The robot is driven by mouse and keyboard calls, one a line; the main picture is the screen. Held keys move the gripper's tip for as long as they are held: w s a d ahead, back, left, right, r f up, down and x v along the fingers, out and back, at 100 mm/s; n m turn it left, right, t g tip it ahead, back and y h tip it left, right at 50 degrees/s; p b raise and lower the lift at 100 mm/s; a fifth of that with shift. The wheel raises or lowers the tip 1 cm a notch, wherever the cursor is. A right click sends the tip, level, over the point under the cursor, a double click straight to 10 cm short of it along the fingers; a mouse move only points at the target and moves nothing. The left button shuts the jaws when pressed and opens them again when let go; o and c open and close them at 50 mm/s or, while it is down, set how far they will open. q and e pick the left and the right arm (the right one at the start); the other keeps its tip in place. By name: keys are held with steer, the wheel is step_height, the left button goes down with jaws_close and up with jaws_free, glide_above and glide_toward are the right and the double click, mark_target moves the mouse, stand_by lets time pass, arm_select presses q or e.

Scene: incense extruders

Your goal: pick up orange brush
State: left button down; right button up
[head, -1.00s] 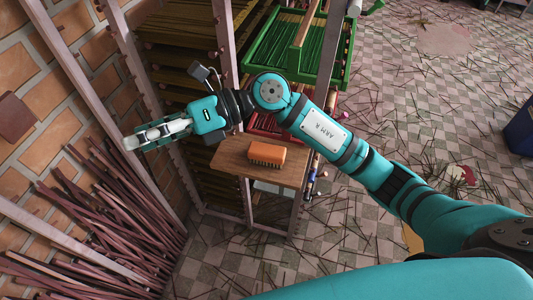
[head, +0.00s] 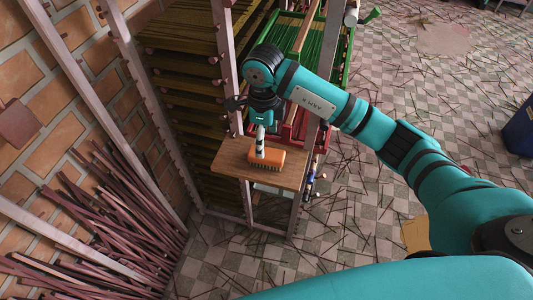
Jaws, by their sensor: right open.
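The orange brush (head: 270,159) lies on a small brown wooden shelf (head: 231,160) near the middle of the head view, bristle side facing the front. My right gripper (head: 260,153) points down at the brush, with its fingers at the brush's left end. The fingers are seen nearly edge-on and cover part of the brush; I cannot tell whether they touch it. The gripper is open. My left gripper is not in view.
A green tray (head: 345,80) and a red tray (head: 318,135) sit on the rack behind the shelf. Rack posts (head: 226,60) stand close to my right arm. Dark red sticks (head: 90,225) lean at the left wall. The checkered floor is littered with sticks.

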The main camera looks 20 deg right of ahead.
mark_target(266, 152)
step_height(266, 152, down, 3)
steer(key=shift+r, duration=0.1)
steer(key=f+p, duration=0.2)
steer(key=f, duration=0.2)
steer(key=shift+s+d+f+p, duration=0.15)
steer(key=shift+d+f+p, duration=0.1)
steer(key=shift+f+p, duration=0.15)
steer(key=shift+f, duration=0.3)
steer(key=c, duration=1.3)
steer(key=shift+r, duration=0.15)
steer(key=shift+r+b, duration=0.5)
steer(key=shift+r, duration=0.1)
step_height(266, 152, up, 2)
steer(key=shift+s+d+b, duration=0.1)
steer(key=shift+b, duration=0.45)
steer(key=shift+s+d+r+b, duration=0.25)
steer(key=shift+s+d+b, duration=0.55)
steer(key=shift+s, duration=1.65)
steer(key=shift+s+d+r+b, duration=0.3)
steer(key=shift+s+d+b, duration=0.55)
steer(key=shift+s, duration=1.6)
steer(key=shift+s+d+r+b, duration=0.35)
steer(key=shift+s+d, duration=0.75)
steer(key=shift+s, duration=1.35)
